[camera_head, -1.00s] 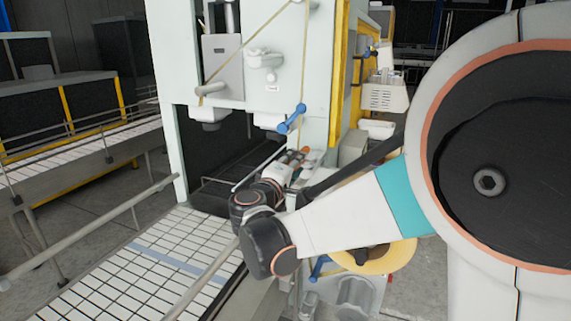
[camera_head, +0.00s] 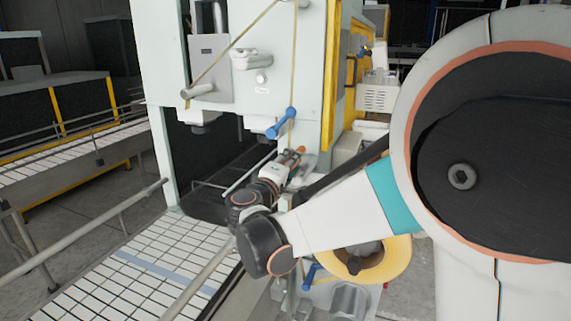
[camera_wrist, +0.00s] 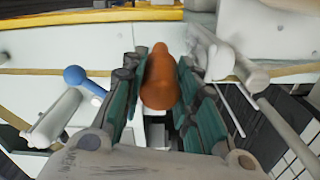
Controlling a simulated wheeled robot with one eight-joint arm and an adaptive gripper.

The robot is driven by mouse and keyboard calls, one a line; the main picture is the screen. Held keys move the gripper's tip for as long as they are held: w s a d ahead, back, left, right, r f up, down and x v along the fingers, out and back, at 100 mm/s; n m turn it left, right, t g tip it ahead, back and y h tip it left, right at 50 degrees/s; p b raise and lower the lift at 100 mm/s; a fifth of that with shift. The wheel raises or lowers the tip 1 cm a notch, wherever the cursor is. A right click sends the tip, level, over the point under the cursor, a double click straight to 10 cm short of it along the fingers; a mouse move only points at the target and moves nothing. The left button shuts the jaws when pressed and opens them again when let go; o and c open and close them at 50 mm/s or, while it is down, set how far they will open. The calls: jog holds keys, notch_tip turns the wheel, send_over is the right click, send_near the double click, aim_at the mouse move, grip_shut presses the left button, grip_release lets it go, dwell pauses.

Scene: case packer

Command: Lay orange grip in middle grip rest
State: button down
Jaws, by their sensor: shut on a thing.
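The orange grip (camera_wrist: 160,80) shows in the wrist view, between the two fingers of my gripper (camera_wrist: 160,88), which is shut on it. It points away from the wrist, towards the pale machine panel. In the head view a small orange end of the grip (camera_head: 299,150) shows just past my gripper (camera_head: 290,160), beside the machine's front post. I cannot make out the middle grip rest in either view.
A blue-handled lever (camera_head: 281,123) sticks out of the machine close above my gripper; its blue knob also shows in the wrist view (camera_wrist: 75,75). A white-tiled conveyor (camera_head: 150,270) runs into the dark opening at left. A yellow tape roll (camera_head: 375,262) sits below my arm.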

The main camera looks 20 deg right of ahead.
jog(key=shift+f, duration=0.2)
jog(key=shift+f+b, duration=1.2)
grip_release()
dwell(0.9)
jog(key=shift+s, duration=0.1)
jog(key=v, duration=1)
dwell(1.0)
jog(key=shift+r, duration=0.1)
